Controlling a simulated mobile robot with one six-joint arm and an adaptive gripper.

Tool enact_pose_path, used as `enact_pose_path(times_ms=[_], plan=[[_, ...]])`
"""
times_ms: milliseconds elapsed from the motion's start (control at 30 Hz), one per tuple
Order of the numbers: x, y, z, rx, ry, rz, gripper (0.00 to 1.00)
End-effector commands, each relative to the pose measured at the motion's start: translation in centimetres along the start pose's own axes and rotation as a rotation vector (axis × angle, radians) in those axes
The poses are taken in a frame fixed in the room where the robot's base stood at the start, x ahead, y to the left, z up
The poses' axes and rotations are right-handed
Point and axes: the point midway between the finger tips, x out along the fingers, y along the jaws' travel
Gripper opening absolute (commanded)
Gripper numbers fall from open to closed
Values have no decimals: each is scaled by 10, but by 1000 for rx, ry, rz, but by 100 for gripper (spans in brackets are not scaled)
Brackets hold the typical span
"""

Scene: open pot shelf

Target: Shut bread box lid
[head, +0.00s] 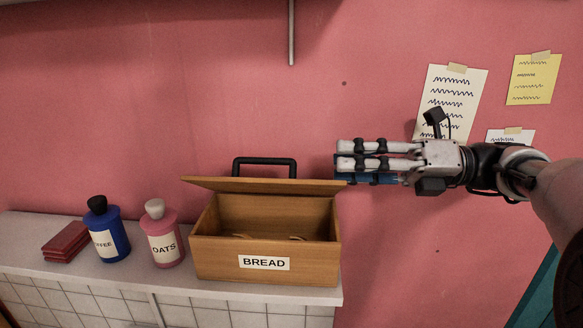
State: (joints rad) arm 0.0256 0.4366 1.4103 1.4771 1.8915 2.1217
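The wooden bread box (218,257) stands on the shelf with a "BREAD" label on its front. Its lid (262,185) is raised at the back, seen nearly edge-on, with a black handle (264,160) showing above it. The box's front opening is uncovered and its inside is visible, with a few small brown shapes low down. My gripper (341,163) is to the right of the lid, fingers pointing left, tips close to the lid's right end in the picture. Whether they touch is unclear. I see the fingers side-on, so their opening is unclear.
A pink oats jar (163,234), a blue coffee jar (107,230) and dark red flat items (67,242) stand left of the box on the white shelf (22,228). The shelf ends just right of the box. Paper notes (450,100) hang on the pink wall.

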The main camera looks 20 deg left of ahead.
Motion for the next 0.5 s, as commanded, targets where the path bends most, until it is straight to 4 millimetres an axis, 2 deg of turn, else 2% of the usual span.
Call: enact_pose_path(times_ms=[100, 300, 500], plan=[[29, 1, 0, 1, 3, 3, 30], [68, 1, 0, 0, 3, 2, 30], [91, 0, 0, 0, 0, 0, 30]])
